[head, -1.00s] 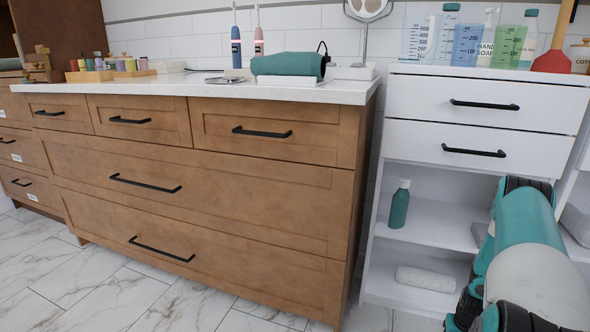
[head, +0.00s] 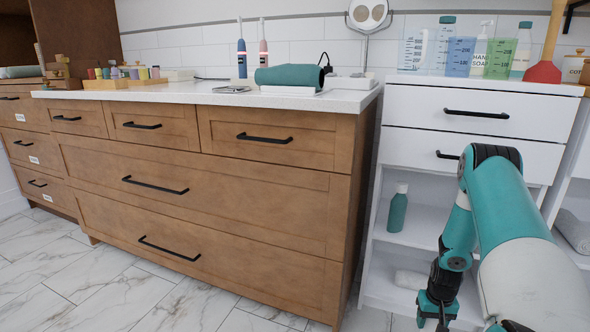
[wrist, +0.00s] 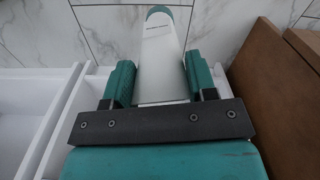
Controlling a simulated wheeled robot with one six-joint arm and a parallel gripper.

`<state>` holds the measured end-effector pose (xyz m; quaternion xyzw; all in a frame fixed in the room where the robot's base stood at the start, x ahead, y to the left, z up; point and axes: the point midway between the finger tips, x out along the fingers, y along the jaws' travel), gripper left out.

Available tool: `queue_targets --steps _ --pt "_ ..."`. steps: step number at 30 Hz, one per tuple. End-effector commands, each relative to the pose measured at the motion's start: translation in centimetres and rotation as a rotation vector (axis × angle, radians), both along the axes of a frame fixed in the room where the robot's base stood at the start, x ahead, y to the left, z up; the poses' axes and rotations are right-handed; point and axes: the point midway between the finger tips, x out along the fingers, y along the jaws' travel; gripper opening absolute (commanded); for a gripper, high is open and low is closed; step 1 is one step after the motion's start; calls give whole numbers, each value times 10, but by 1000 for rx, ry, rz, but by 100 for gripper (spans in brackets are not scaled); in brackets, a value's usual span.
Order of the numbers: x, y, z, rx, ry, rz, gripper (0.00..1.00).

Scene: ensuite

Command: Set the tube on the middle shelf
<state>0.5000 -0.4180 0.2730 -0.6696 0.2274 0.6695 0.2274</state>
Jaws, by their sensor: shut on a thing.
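The tube (wrist: 162,60) is white with a teal cap and some small print. In the wrist view it lies between the two fingers of my gripper (wrist: 160,72), which is shut on it, with the cap end pointing away over the floor. In the head view my gripper (head: 437,312) hangs low in front of the white shelf unit; the tube cannot be made out there. The open shelf (head: 412,238) under the drawers carries a green bottle (head: 397,210) at its left. My arm hides much of this shelf's right part.
A rolled towel (head: 411,280) lies on the shelf below, partly behind my arm. Two white drawers (head: 410,145) with black handles are above. The wooden cabinet (head: 230,190) stands close on the left. Marble floor (head: 120,290) is free in front.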

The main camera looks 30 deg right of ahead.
Motion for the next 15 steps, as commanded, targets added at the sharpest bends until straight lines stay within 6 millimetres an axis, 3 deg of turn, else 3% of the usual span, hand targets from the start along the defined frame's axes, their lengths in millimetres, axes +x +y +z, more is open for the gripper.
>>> queue_targets --steps 5,9,15 --pt "58 56 61 -4 -5 150 10" --pt "94 119 112 -4 -5 281 10" --pt "115 211 175 -2 -4 454 10"
